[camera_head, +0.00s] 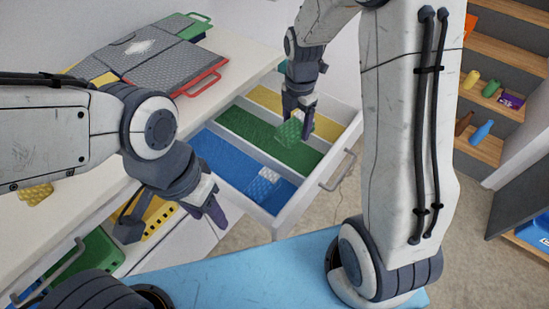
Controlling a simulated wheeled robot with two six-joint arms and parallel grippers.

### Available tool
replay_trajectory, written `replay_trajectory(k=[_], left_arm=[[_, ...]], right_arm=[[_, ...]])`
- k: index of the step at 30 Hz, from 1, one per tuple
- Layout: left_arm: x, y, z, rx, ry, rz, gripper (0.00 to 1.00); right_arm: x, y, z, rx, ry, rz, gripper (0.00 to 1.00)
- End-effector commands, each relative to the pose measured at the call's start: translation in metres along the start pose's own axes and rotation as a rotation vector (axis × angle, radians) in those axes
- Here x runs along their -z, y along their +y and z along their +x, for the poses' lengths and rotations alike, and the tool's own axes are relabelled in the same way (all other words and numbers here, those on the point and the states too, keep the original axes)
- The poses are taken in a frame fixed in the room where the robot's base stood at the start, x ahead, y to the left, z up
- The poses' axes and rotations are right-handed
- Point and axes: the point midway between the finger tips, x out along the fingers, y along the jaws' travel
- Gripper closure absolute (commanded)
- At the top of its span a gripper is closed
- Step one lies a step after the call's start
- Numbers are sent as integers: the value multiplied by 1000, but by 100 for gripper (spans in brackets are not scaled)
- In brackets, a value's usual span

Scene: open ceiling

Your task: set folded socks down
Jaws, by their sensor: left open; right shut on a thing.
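The folded socks (289,133) are a small green bundle in my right gripper (298,112). The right gripper is shut on them, pointing down over the open drawer. The drawer (326,176) has a yellow compartment (268,97), a green compartment (243,128) and a blue compartment (225,160). The socks are over the green compartment's right part; I cannot tell whether they touch its floor. A light patterned piece (268,175) lies in the blue compartment. My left gripper (170,222) is open and empty, at the lower left, apart from the drawer.
Grey trays with red and green handles (160,60) lie on the white counter (240,62) behind the drawer. A lower open drawer with yellow and green parts (158,222) is partly behind my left gripper. Shelves with small bottles (482,130) stand at the right.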

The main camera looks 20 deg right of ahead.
Motion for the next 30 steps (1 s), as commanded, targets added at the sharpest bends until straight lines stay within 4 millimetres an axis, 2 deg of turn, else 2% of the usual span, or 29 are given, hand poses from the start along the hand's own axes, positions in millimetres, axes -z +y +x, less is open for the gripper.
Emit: replay_trajectory(k=[1,7,15,20,27,30], left_arm=[[-1,-1,13,0,0,0,50],[-1,-2,20,0,1,0,50],[-1,-2,22,0,1,0,50],[-1,-2,23,0,1,0,50],[-1,-2,25,0,1,0,50],[-1,-2,25,0,1,0,50]], right_arm=[[0,2,8,-3,-2,-61,80],[-1,2,16,2,1,-191,80],[0,1,62,3,2,-197,80],[-1,2,73,1,1,-196,80],[0,1,104,3,2,-195,80],[-1,2,107,0,0,-195,80]])
